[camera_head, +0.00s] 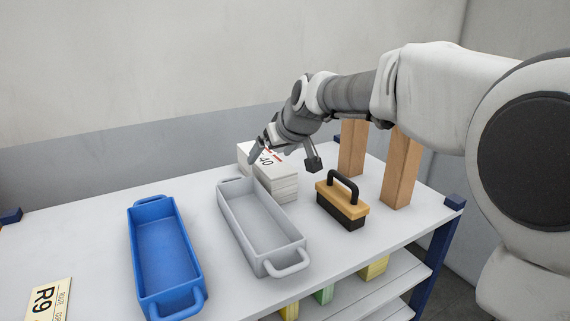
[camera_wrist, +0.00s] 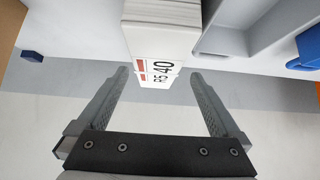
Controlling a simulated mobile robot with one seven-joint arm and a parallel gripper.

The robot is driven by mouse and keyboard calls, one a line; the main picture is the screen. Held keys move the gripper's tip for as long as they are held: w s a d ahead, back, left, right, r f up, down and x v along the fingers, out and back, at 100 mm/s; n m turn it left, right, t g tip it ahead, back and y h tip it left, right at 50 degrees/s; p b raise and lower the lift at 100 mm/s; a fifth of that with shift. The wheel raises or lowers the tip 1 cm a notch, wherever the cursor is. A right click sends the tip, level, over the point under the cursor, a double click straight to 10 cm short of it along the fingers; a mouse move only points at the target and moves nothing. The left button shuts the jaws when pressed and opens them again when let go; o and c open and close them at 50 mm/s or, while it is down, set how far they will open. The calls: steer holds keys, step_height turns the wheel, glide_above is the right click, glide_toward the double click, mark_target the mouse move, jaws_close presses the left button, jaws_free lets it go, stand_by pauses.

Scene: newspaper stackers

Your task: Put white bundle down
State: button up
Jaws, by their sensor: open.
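The white bundle (camera_head: 277,184) is a stack of white paper with a label reading 40 on top. It rests on the table beside the far end of the grey tray. In the wrist view the bundle (camera_wrist: 162,22) shows its layered edge and its label with red marks and "R5 40". My gripper (camera_head: 284,164) is just over the bundle, its fingers spread wide. In the wrist view the two fingers of my gripper (camera_wrist: 160,80) stand apart on either side of the label, with gaps between.
The grey tray (camera_head: 289,238) is empty, and the blue tray (camera_head: 140,235) is empty at its left. A black and tan handled block (camera_head: 343,207) and wooden posts (camera_head: 400,170) stand at the right. A card marked R9 (camera_head: 46,300) lies at the lower left.

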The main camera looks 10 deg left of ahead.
mark_target(267, 158)
steer(key=shift+p+x, duration=0.65)
steer(key=shift+x, duration=3.1)
steer(key=shift+w+d+r, duration=0.1)
steer(key=shift+w, duration=0.1)
steer(key=shift+c, duration=0.3)
jaws_close()
steer(key=shift+r, duration=0.2)
